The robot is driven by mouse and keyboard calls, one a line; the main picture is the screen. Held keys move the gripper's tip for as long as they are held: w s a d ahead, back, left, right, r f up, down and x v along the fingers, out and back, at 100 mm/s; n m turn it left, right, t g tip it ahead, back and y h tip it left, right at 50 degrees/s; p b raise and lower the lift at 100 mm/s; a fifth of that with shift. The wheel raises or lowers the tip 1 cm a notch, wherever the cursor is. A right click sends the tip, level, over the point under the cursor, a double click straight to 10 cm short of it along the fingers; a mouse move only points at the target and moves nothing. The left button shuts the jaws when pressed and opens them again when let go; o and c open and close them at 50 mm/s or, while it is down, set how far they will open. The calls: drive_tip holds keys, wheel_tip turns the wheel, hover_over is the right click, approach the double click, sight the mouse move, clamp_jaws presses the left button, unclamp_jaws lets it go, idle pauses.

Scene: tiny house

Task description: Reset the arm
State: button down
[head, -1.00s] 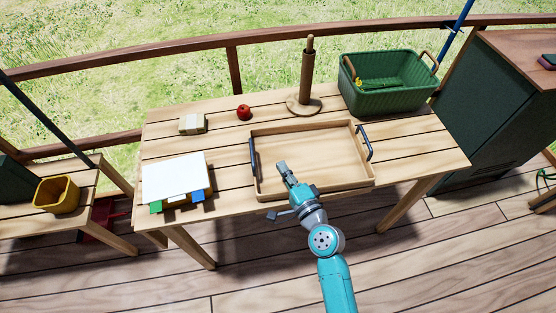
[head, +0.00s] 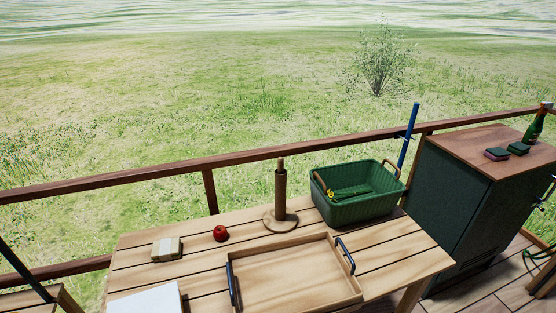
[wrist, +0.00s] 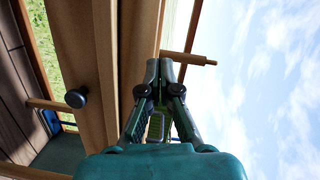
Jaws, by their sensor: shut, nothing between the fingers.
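My gripper (wrist: 162,75) shows in the wrist view, its two fingers together at the tips with nothing between them. It is out of the head view, so I cannot tell there how near the table it is. In the wrist view the wooden table (wrist: 110,50) lies sideways to the left of the fingers, with sky to the right.
In the head view the table (head: 200,250) bears a wooden tray (head: 295,270), a red apple (head: 220,233), a small block (head: 167,249), a wooden roll holder (head: 281,200), a green basket (head: 355,208) and a white sheet (head: 148,300). A dark cabinet (head: 460,205) stands right, before the railing (head: 120,180).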

drive_tip(key=s+d+f+n+h, duration=0.1)
drive_tip(key=s+d+n+h, duration=0.15)
drive_tip(key=s+d, duration=0.45)
drive_tip(key=s+d+f+n+h, duration=0.1)
drive_tip(key=s+d+h, duration=0.25)
drive_tip(key=s, duration=0.65)
drive_tip(key=s+d+r+n+h, duration=0.1)
drive_tip(key=s+d+r+n, duration=0.1)
drive_tip(key=s, duration=0.5)
drive_tip(key=s+d+r+n+h, duration=0.1)
drive_tip(key=s+d+r+n, duration=0.2)
drive_tip(key=s+r+n, duration=0.2)
drive_tip(key=s+r, duration=0.2)
drive_tip(key=s, duration=0.1)
drive_tip(key=shift+s, duration=0.25)
